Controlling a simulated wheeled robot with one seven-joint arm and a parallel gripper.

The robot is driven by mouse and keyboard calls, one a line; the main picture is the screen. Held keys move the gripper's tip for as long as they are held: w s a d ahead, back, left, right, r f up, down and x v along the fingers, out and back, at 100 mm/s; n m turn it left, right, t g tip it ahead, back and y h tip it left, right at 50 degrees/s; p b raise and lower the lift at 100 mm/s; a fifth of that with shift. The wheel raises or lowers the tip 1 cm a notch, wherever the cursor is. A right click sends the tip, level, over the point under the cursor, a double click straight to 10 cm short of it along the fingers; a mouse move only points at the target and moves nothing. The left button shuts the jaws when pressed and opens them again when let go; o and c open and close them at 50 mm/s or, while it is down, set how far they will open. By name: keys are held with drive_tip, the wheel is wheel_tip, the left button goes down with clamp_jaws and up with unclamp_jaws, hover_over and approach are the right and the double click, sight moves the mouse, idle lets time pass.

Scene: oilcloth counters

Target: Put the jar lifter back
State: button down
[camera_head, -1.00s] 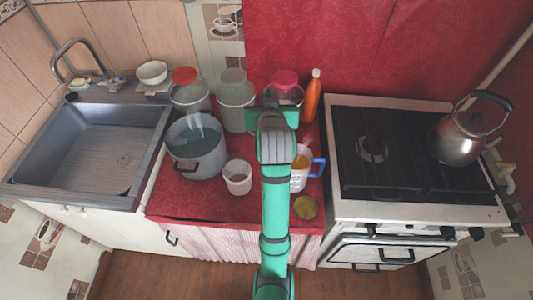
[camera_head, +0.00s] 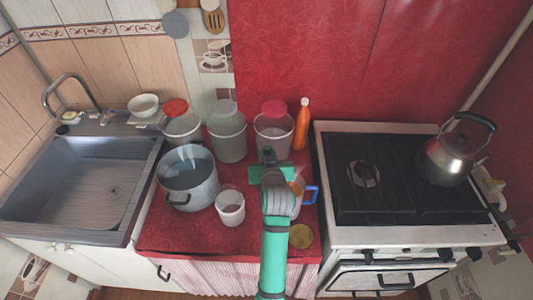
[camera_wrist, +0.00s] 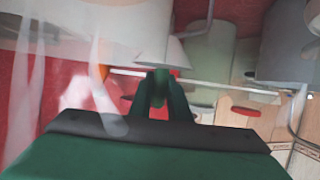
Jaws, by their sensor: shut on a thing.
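My gripper (camera_head: 267,158) is over the red counter, in front of the clear jar with the pink lid. In the wrist view its dark fingers (camera_wrist: 160,92) are close together. A thin pale metal rod (camera_wrist: 220,84) crosses at the fingertips, apparently the jar lifter held in them. Its full shape and ends cannot be made out, and in the head view it is hidden or too small to tell.
The counter (camera_head: 190,234) holds a pot (camera_head: 187,180), a small white bucket (camera_head: 230,208), a pink-lidded jar (camera_head: 273,130), other jars, an orange bottle (camera_head: 301,124) and a blue-handled mug (camera_head: 310,195). Utensils (camera_head: 212,18) hang on the wall. The stove (camera_head: 345,225) stands right, the sink (camera_head: 75,190) left.

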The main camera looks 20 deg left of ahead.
drive_tip(key=shift+f, duration=0.15)
drive_tip(key=c, duration=1.7)
unclamp_jaws()
drive_tip(key=shift+f, duration=0.1)
drive_tip(key=shift+o, duration=0.2)
drive_tip(key=shift+s+d+r, duration=0.1)
drive_tip(key=shift+s+r, duration=0.1)
drive_tip(key=shift+r, duration=0.05)
drive_tip(key=v, duration=1.1)
drive_tip(key=shift+s, duration=0.25)
drive_tip(key=shift+d, duration=0.1)
